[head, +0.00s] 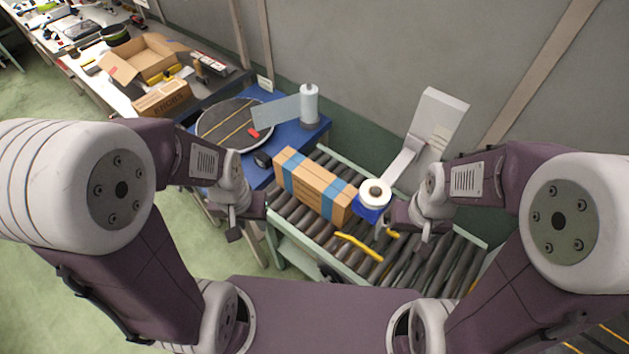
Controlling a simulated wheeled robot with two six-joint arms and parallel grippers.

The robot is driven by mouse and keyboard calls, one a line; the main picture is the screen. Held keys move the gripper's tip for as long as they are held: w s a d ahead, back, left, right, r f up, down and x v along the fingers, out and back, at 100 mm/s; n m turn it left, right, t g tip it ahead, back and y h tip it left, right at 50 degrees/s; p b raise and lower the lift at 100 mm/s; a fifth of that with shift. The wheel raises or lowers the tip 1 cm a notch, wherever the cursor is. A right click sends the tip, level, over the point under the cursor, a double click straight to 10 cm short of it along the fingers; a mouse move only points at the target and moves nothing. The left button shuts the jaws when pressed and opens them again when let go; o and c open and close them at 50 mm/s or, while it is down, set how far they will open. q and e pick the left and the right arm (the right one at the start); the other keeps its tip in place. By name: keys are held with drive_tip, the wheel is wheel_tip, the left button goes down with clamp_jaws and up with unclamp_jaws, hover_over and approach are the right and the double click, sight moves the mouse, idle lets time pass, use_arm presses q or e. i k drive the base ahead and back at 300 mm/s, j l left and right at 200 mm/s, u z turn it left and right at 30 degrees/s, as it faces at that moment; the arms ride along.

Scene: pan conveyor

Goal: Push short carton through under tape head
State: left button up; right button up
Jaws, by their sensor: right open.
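A brown carton (309,187) with blue bands lies on the roller conveyor (403,270), its long side facing me. The tape head (374,203), a blue block with a white tape roll (375,191) on it, is at the carton's right end. Whether part of the carton is under the head is hard to tell. My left gripper (240,234) is left of the carton and apart from it; its jaw state is unclear. My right gripper (402,243) is open, just right of the tape head, over the rollers. Nothing shows between its fingers.
A yellow bar (359,246) lies over the rollers in front of the carton. A white post (438,125) stands behind the tape head. A blue table (312,133) with a round turntable (236,121) is at the left. The rollers at the right are clear.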

sight(324, 191)
drive_tip(key=j+z, duration=0.3)
drive_tip(key=k+j+z, duration=0.15)
drive_tip(key=j+z, duration=0.15)
drive_tip(key=j, duration=0.2)
drive_tip(key=k+j+z, duration=0.1)
drive_tip(key=j+z, duration=0.2)
drive_tip(key=k+j+z, duration=0.4)
drive_tip(key=j+z, duration=0.2)
drive_tip(key=j, duration=0.15)
drive_tip(key=j+z, duration=0.85)
drive_tip(key=j, duration=0.2)
drive_tip(key=k+j+z, duration=0.15)
drive_tip(key=j+z, duration=0.3)
drive_tip(key=k+j+z, duration=0.2)
drive_tip(key=j+z, duration=0.2)
drive_tip(key=k+j, duration=0.05)
drive_tip(key=j, duration=0.1)
